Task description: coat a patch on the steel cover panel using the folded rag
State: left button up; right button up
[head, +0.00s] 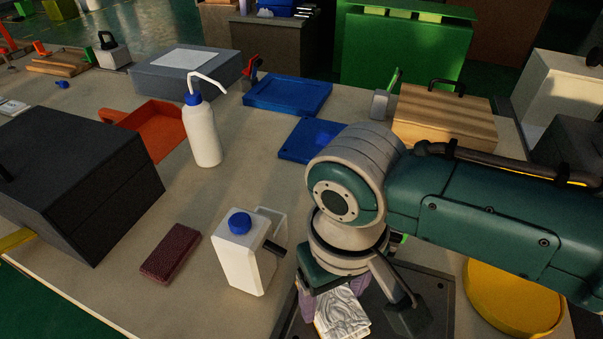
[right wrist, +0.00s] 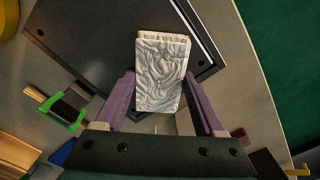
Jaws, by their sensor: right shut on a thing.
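My right gripper (head: 333,300) reaches down at the lower middle of the head view. Its purple fingers are shut on the folded rag (head: 345,318), a pale grey-white pad with wavy creases. In the right wrist view the rag (right wrist: 162,75) sits between the two fingers and sticks out beyond them. The steel cover panel (head: 440,312) is a dark flat plate with small corner holes. It lies below the rag and gripper, and my arm hides part of it. It also shows in the right wrist view (right wrist: 85,45). I cannot tell whether the rag touches it. My left gripper is out of view.
A white jug with a blue cap (head: 238,255) stands just left of the gripper. A maroon block (head: 170,252) and a white wash bottle (head: 202,135) are farther left. A yellow round tray (head: 510,305) is right of the panel.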

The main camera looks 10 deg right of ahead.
jog(key=shift+f+b, duration=0.4)
jog(key=shift+f, duration=0.2)
dwell(0.3)
jog(key=o, duration=0.9)
jog(key=shift+r+p, duration=0.4)
jog(key=shift+p, duration=0.15)
jog(key=c, duration=1)
jog(key=shift+c, duration=0.2)
